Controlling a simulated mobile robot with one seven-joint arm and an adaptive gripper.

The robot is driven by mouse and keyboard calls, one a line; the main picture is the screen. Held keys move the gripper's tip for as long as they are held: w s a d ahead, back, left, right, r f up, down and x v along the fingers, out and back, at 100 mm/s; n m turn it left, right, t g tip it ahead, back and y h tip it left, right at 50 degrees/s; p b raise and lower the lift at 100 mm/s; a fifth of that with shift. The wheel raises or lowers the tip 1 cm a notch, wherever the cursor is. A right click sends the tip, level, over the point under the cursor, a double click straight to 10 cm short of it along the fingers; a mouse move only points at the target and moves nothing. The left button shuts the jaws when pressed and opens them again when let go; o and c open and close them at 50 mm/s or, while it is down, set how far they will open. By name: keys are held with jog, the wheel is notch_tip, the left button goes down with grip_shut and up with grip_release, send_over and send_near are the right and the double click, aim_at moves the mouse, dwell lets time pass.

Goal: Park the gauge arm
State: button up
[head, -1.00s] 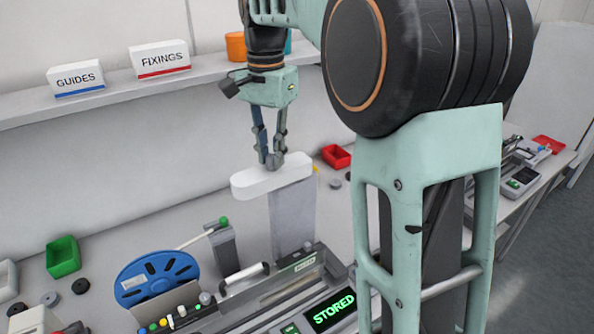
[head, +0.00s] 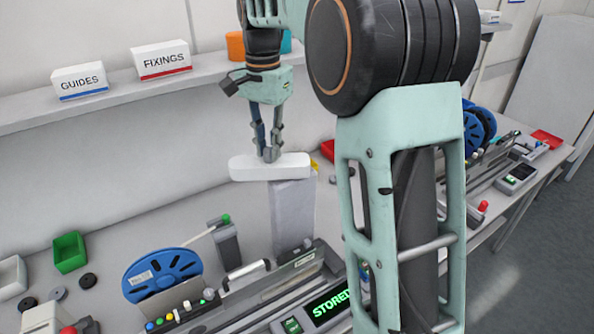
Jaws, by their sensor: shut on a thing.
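The gauge arm, a white rounded bar (head: 270,169), lies level on top of a grey upright post (head: 293,215) in the head view. Its right end is over the post and its left end sticks out to the left. My gripper (head: 269,155) points down from above and is shut on the bar near its middle. The exact grip on the bar is partly hidden.
A blue reel (head: 162,275) and a lever with a green knob (head: 226,219) stand left of the post. A green bin (head: 69,252) is at the far left. A shelf (head: 120,99) with labelled boxes runs behind.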

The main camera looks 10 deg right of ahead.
jog(key=shift+w+r, duration=0.1)
jog(key=shift+w, duration=0.05)
jog(key=shift+w+d+p, duration=0.25)
jog(key=shift+w+p, duration=0.45)
jog(key=shift+p, duration=0.1)
jog(key=shift+w+d+p, duration=0.15)
jog(key=shift+w+p, duration=0.05)
jog(key=shift+p, duration=0.15)
jog(key=shift+w+d+p, duration=0.25)
jog(key=shift+w+p, duration=0.1)
jog(key=o, duration=0.7)
